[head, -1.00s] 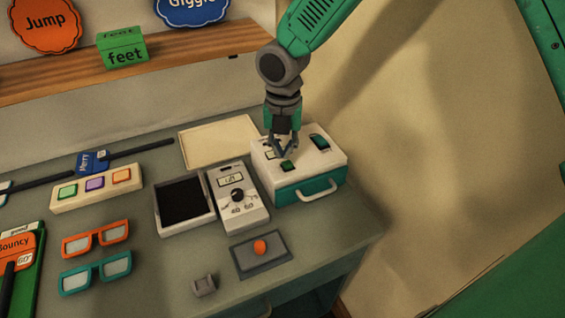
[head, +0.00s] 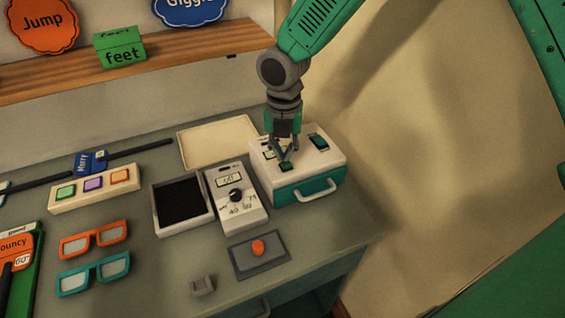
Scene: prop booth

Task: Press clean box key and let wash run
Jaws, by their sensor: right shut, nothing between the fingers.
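The clean box (head: 310,170) is a white-topped box with a teal front and a pale handle, at the back right of the table. A green key (head: 285,167) and a longer dark green slot or switch (head: 319,142) show on its top. My right gripper (head: 285,159) points down over the box top, shut and empty, with its tips at the green key's rear edge. I cannot tell whether they touch the key. The gripper partly hides the small parts behind it. My left gripper is not in view.
Left of the box stand a white dial meter (head: 237,197) and a black-lined tray (head: 183,201). A grey plate with an orange button (head: 258,247) lies in front. A cream tray (head: 217,141) lies behind. Glasses (head: 94,239) and a three-button bar (head: 95,190) are further left.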

